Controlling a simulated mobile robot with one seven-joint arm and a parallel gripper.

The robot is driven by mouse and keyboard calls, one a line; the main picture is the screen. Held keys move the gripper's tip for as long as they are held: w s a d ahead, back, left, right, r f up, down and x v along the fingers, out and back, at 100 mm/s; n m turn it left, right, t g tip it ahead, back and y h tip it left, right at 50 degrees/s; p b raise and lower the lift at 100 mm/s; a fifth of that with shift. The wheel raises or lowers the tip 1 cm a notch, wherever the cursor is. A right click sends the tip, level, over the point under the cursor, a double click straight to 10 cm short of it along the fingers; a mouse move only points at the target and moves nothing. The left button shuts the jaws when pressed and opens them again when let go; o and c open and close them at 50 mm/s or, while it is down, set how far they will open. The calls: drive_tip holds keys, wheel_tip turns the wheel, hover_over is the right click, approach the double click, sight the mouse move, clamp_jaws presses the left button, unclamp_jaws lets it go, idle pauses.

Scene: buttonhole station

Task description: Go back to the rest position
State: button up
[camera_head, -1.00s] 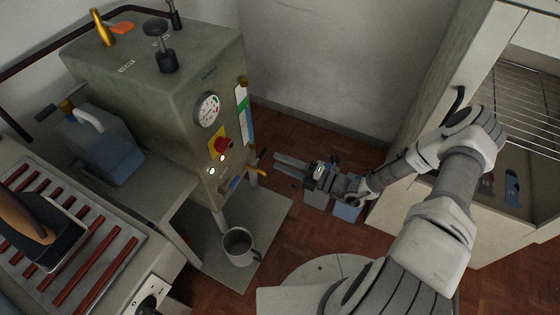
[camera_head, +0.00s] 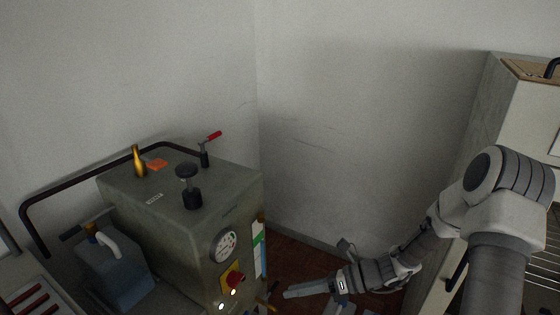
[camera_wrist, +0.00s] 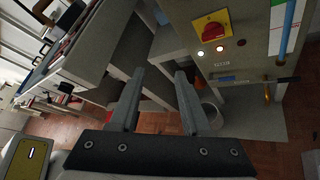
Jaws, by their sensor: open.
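My gripper (camera_head: 300,292) is at the lower middle of the head view, to the right of the grey-green machine (camera_head: 165,225). In the wrist view my gripper (camera_wrist: 160,95) shows two parallel grey fingers spread apart, with nothing between them. The machine's front panel (camera_wrist: 245,60) with its red knob on yellow (camera_wrist: 212,29) is ahead and to the right there. My gripper is apart from it.
A round gauge (camera_head: 224,245) and a red knob (camera_head: 236,279) are on the machine's front. A pale cabinet (camera_head: 515,110) stands at the right.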

drive_tip(key=s+d+r+n+t+h+p, duration=0.1)
drive_tip(key=s+d+r+n+h+p, duration=0.1)
drive_tip(key=r+n, duration=0.7)
drive_tip(key=s+d+r+n+t+h+p, duration=0.2)
drive_tip(key=s+r+n+h, duration=0.5)
drive_tip(key=r, duration=0.7)
drive_tip(key=s+d+r+n+t+h+p, duration=0.2)
drive_tip(key=s+d+r+n+h+p, duration=0.2)
drive_tip(key=s+r+n, duration=0.3)
wheel_tip(320, 180, up, 5)
drive_tip(key=d+n, duration=0.1)
drive_tip(key=n, duration=0.2)
drive_tip(key=shift+s+d+n+h, duration=0.35)
drive_tip(key=shift+s+n+h, duration=0.05)
